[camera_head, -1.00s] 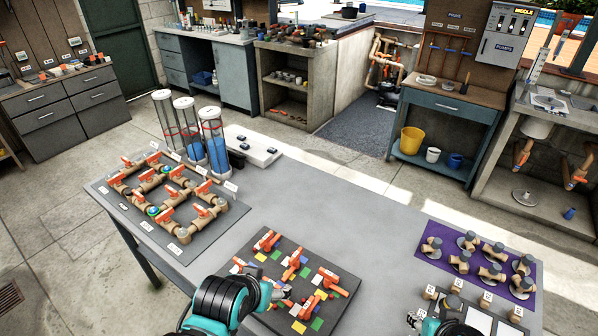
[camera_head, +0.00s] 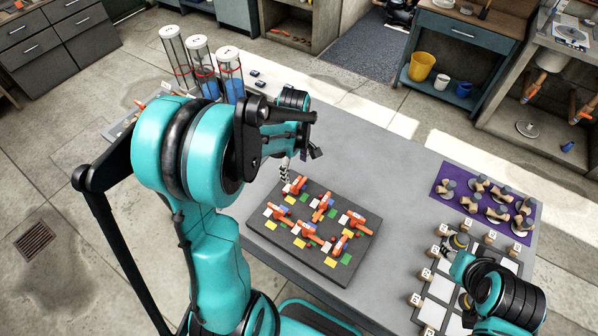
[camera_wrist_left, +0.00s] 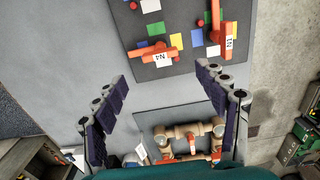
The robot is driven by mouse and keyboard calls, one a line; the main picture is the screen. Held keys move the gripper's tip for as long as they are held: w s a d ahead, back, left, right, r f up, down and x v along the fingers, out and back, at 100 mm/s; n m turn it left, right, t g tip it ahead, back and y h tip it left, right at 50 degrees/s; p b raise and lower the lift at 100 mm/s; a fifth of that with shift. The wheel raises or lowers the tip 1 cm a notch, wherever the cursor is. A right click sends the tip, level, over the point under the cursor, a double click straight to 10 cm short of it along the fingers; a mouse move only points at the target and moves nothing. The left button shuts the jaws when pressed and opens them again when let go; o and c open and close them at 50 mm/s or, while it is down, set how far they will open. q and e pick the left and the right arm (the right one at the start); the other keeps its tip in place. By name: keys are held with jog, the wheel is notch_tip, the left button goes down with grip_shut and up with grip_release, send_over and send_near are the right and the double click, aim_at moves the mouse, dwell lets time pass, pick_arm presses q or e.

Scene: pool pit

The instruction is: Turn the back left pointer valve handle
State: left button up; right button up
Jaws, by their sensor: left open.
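The valve board (camera_head: 268,237) is dark grey and carries two rows of orange-red pointer handles among coloured squares. The back left handle (camera_head: 296,186) lies at the board's far left corner. My left gripper (camera_head: 300,163) is just behind and above that corner, partly hidden by my arm. In the left wrist view the gripper (camera_wrist_left: 158,77) is open and empty, its dark pads wide apart. The handle labelled N4 (camera_wrist_left: 152,50) shows beyond and between the fingertips, apart from them; handle N1 (camera_wrist_left: 223,40) is to its right. My right gripper (camera_head: 458,243) is by the wooden blocks; its jaws are unclear.
The pipe manifold (camera_wrist_left: 190,140) shows low in the left wrist view; my arm hides most of it in the head view. Clear tubes (camera_head: 202,68) stand at the table's back left. A purple mat (camera_head: 449,190) with several knobs lies right. Grey tabletop (camera_head: 385,165) between is clear.

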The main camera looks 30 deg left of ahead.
aim_at(296, 182)
pick_arm(q)
jog(key=shift+f, duration=0.4)
notch_tip(296, 182, down, 7)
jog(key=shift+b, duration=0.95)
jog(key=c, duration=1.1)
